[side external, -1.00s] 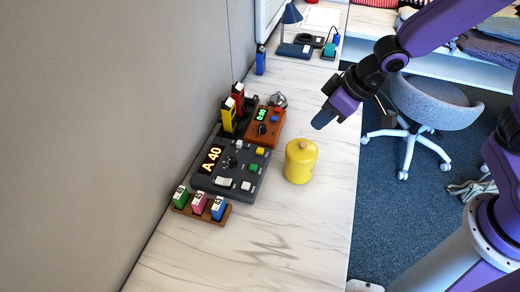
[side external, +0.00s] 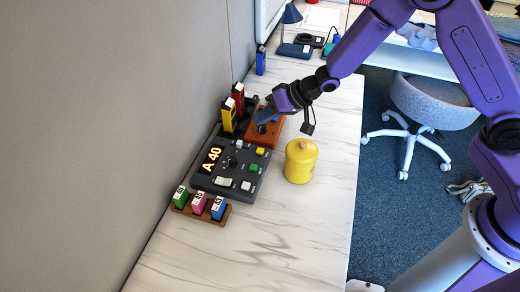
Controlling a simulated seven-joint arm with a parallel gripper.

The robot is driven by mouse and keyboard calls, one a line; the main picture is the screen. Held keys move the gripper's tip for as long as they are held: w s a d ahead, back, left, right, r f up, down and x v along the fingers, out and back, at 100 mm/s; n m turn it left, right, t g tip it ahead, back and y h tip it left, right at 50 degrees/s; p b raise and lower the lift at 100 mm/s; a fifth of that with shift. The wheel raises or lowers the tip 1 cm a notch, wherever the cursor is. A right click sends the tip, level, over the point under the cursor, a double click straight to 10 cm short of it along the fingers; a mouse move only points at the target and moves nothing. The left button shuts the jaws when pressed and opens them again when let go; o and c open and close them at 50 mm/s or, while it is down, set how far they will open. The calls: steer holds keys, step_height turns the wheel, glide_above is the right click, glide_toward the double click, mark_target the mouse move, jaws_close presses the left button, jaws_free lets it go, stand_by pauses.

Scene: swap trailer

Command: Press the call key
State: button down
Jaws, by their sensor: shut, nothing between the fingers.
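A dark grey console (side external: 212,183) with a lit "A 40" display (side external: 210,160) lies on the table. It carries several keys: a yellow key (side external: 260,151), a green key (side external: 253,168), a wide white key (side external: 223,182) and small white ones, plus a dark knob. I cannot read which is the call key.
A yellow lidded jar (side external: 300,165) stands right of the console. A wooden rack (side external: 205,212) with green, pink and blue blocks sits in front. Yellow and red upright units (side external: 229,115) stand behind, near the wall. The front table is clear.

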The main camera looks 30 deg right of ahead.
glide_toward(258, 150)
steer(key=shift+w+a+f, duration=0.4)
steer(key=shift+w+a, duration=0.2)
steer(key=shift+a, duration=0.1)
steer(key=shift+w+a+f, duration=0.4)
steer(key=shift+w+a, duration=0.2)
steer(key=shift+a, duration=0.1)
steer(key=shift+w+a+f, duration=0.4)
steer(key=shift+w+a, duration=0.2)
steer(key=shift+a, duration=0.1)
steer(key=shift+f, duration=0.15)
stand_by(0.6)
steer(key=shift+f, duration=0.3)
steer(key=shift+f, duration=0.2)
stand_by(0.5)
steer(key=shift+s+d+f, duration=0.1)
steer(key=shift+s+f, duration=0.1)
steer(key=shift+f, duration=0.45)
stand_by(0.8)
steer(key=shift+r, duration=1)
steer(key=shift+w, duration=0.1)
